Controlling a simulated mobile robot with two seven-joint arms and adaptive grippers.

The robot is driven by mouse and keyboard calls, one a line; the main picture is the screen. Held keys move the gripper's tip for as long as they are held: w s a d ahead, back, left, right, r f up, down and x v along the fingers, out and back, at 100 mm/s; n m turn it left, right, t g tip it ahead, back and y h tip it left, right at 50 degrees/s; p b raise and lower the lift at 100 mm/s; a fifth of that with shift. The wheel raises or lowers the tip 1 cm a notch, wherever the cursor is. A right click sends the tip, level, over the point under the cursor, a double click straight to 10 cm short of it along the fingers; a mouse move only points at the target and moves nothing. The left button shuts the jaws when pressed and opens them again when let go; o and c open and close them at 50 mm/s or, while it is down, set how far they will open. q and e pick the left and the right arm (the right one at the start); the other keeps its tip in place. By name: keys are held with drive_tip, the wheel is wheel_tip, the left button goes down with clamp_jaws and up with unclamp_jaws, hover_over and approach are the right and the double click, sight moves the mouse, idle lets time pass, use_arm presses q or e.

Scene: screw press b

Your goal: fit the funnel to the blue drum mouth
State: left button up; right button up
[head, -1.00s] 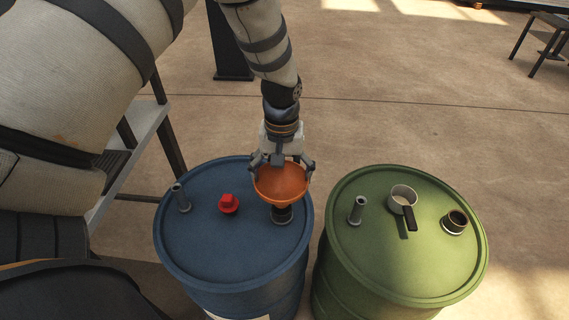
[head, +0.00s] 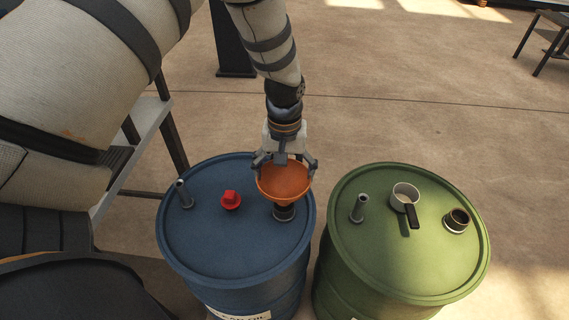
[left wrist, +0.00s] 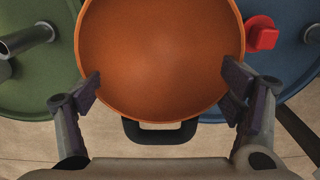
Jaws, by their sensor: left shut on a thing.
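The orange funnel (head: 284,181) is over the blue drum's mouth (head: 284,212) at the right side of the blue drum's lid (head: 235,245). It looks roughly upright; whether it is seated in the mouth or just above it I cannot tell. The funnel's spout is hidden. My right gripper is not in view.
A red cap (head: 231,200) and a grey pipe (head: 184,193) are on the blue lid.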

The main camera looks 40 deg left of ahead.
sight(285, 185)
use_arm(q)
drive_tip(key=shift+f+b, duration=0.3)
drive_tip(key=shift+f, duration=1.2)
idle(0.4)
drive_tip(key=shift+f, duration=0.1)
drive_tip(key=shift+f, duration=0.2)
drive_tip(key=o, duration=1)
